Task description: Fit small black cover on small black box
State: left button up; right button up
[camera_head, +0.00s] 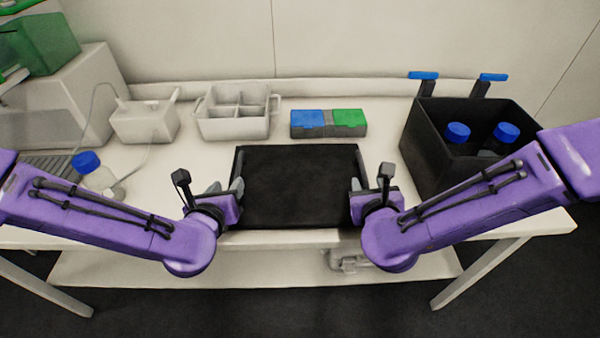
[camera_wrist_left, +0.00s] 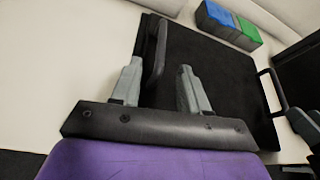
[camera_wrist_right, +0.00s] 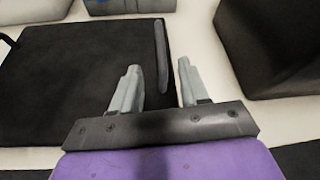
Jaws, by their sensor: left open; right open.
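The black cover (camera_head: 300,185) looks like a flat dark panel with a raised handle at each side, lying at the table's front edge. The black box (camera_head: 428,148) stands open-topped to its right, with blue-capped bottles inside. My left gripper (camera_head: 226,187) is open at the cover's left side; in the left wrist view its fingers show on either side of the left handle (camera_wrist_left: 157,55). My right gripper (camera_head: 363,187) is open at the right side; in the right wrist view its fingers show on either side of the right handle (camera_wrist_right: 161,55). I cannot tell whether either gripper touches a handle.
A box with blue and green lids (camera_head: 328,131) lies behind the cover. A white divided tray (camera_head: 237,128) and a white device (camera_head: 145,122) stand further left. A blue-capped bottle (camera_head: 88,163) is near my left arm. Some bare table lies between these.

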aim_at(236, 176)
pick_arm(q)
jog(key=shift+v, duration=1.05)
pick_arm(e)
jog(key=shift+v, duration=1.1)
pick_arm(q)
jog(key=x, duration=0.8)
jog(key=shift+w+d+f, duration=0.1)
jog(key=shift+w+f, duration=0.1)
jog(key=shift+w, duration=0.15)
pick_arm(e)
jog(key=x, duration=0.8)
jog(key=shift+w+d+f, duration=0.1)
jog(key=shift+w+f, duration=0.15)
jog(key=shift+w, duration=0.1)
pick_arm(q)
jog(key=shift+w+d+f, duration=0.1)
jog(key=shift+w+f, duration=0.15)
jog(key=shift+w, duration=0.45)
pick_arm(e)
jog(key=shift+x, duration=0.75)
pick_arm(q)
jog(key=shift+w+f, duration=0.3)
jog(key=shift+w, duration=0.3)
pick_arm(e)
jog(key=shift+w+f, duration=0.25)
jog(key=shift+w, duration=0.4)
pick_arm(q)
jog(key=shift+s+r, duration=0.1)
pick_arm(e)
jog(key=shift+s+r, duration=0.1)
